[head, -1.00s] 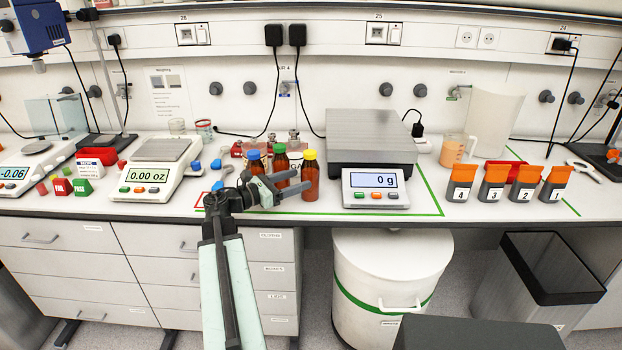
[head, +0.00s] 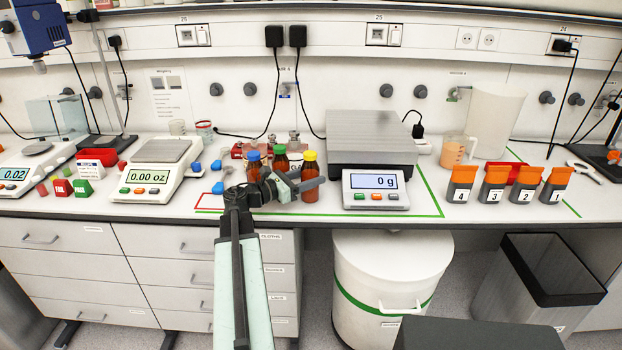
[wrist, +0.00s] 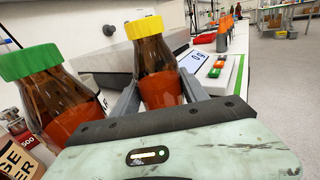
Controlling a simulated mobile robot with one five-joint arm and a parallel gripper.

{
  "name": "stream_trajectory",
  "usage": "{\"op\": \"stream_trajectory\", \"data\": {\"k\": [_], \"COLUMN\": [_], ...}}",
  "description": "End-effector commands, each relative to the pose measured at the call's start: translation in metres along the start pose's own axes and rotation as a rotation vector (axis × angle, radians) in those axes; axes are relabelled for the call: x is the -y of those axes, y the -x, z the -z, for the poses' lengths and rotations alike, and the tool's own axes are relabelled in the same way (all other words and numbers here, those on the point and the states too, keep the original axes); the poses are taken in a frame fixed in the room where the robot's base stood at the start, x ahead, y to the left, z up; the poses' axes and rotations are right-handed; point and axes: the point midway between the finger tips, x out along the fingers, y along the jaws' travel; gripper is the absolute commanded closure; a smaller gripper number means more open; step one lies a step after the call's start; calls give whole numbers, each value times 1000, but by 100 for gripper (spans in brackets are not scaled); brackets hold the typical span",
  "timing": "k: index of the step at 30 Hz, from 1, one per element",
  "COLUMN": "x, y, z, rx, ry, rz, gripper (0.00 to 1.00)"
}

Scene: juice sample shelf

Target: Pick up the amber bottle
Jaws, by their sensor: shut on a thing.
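Three amber bottles stand in a row on the bench in the head view: blue-capped (head: 254,162), green-capped (head: 281,160) and yellow-capped (head: 310,169). My gripper (head: 308,186) reaches in front of the blue and green ones to the yellow-capped bottle. In the wrist view, the yellow-capped amber bottle (wrist: 156,62) sits between the two fingers of my gripper (wrist: 160,92), which are shut on it. It holds reddish-orange liquid and looks upright on the bench. The green-capped bottle (wrist: 50,90) is just left of the left finger, close by. The held bottle's base is hidden in the wrist view.
A large scale (head: 375,191) reading 0 g stands just right of the bottles. A smaller scale (head: 147,179) stands to the left. Several orange-topped pouches (head: 491,184) and a beaker (head: 453,150) are at the right. A small clear strip lies along the bench front.

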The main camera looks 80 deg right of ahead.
Motion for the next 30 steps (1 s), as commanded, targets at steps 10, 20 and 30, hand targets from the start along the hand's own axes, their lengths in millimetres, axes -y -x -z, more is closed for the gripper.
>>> {"op": "stream_trajectory", "data": {"k": [10, 20, 30], "x": [0, 1, 1], "y": [0, -1, -1], "z": [-24, -83, -163], "rx": [1, 1, 1], "ry": [0, 0, 0], "rz": [1, 2, 2], "gripper": [100, 100, 100]}}
